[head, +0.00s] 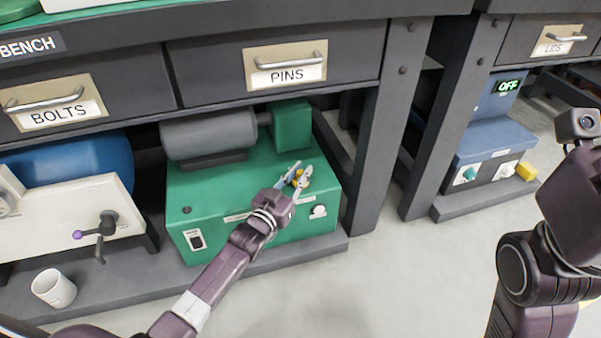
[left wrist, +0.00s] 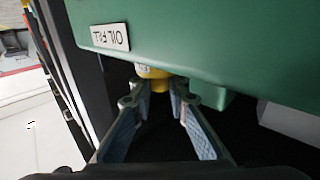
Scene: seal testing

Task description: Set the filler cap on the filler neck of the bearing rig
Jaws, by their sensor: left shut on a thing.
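The bearing rig is the green cabinet (head: 215,190) on the low shelf under the bench, with a grey cylinder and a green block on top. My left gripper (head: 297,177) is at the right part of its top, shut on the yellow filler cap (head: 300,181). My right gripper is out of view.
Drawers marked BOLTS (head: 60,105) and PINS (head: 285,72) are above. A white mug (head: 54,288) and a white panel with a crank (head: 60,215) are at left. A blue unit (head: 490,140) with an OFF display stands at right.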

